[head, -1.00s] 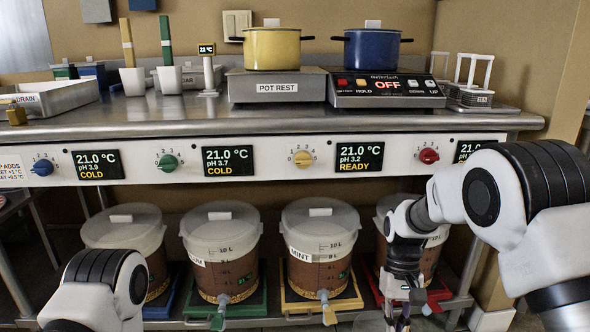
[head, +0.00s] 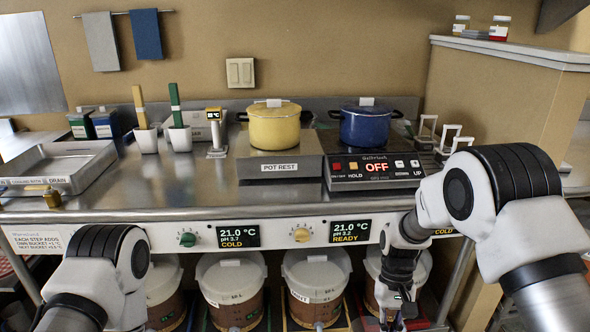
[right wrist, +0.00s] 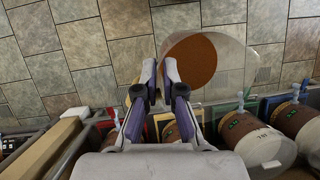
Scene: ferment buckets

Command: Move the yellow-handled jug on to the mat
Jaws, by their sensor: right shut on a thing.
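In the right wrist view, my right gripper (right wrist: 161,68) is shut on a clear jug (right wrist: 232,65) with brown liquid in it. The jug extends to the right of the fingertips, above a tiled floor. My left gripper is outside the picture; only my left arm shows. I cannot make out the mat in either view.
A steel counter (head: 240,200) carries a tray (head: 58,168), white cups with a yellow (head: 146,140) and a green stick (head: 180,138), a yellow pot (head: 275,128) and a blue pot (head: 365,127). Several lidded buckets (head: 230,280) stand below.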

